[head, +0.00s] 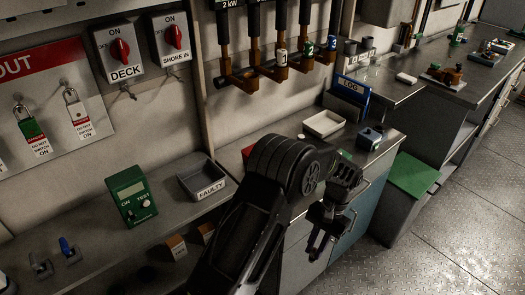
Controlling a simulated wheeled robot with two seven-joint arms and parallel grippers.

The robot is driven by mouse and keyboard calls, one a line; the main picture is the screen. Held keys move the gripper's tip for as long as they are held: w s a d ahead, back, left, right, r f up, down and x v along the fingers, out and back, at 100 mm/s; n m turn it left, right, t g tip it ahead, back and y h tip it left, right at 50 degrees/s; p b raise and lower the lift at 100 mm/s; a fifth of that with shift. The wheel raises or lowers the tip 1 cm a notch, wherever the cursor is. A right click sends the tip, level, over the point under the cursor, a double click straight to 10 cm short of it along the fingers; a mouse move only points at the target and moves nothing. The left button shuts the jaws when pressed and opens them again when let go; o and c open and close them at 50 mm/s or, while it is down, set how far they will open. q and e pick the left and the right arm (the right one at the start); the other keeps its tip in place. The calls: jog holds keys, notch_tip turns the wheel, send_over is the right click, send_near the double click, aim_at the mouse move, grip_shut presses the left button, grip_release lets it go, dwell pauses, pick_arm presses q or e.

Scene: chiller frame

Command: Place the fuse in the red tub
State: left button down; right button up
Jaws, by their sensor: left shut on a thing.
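My left gripper (323,240) hangs over the floor in front of the blue-fronted bench cabinet, pointing down. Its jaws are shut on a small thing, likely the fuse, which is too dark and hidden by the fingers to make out. I see no fuse lying elsewhere. A bit of red (247,152), perhaps the edge of the red tub, shows on the bench behind my left arm, which hides the rest. The gripper is apart from it, to its right and nearer to me. My right gripper is not in view.
A grey tray marked FAULTY (203,181) and a green tester (132,195) stand on the left bench. A white tray (324,124), a blue LOG holder (347,97) and a dark blue box (370,138) stand farther right. A green-topped step (412,175) stands beside the cabinet.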

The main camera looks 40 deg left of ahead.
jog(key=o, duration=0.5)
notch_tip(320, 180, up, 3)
jog(key=p, duration=0.3)
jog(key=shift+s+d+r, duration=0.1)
pick_arm(q)
jog(key=w+a+r+m+t+y+p, duration=0.1)
jog(key=w+r+m+t+y, duration=0.1)
jog(key=r+m, duration=0.4)
jog(key=w+a+r+m+t+y+p, duration=0.1)
jog(key=w+r+m+t, duration=0.3)
jog(key=m, duration=1.2)
jog(key=shift+w+a+r+y+p, duration=0.35)
jog(key=shift+w+r, duration=0.3)
jog(key=shift+r, duration=1.15)
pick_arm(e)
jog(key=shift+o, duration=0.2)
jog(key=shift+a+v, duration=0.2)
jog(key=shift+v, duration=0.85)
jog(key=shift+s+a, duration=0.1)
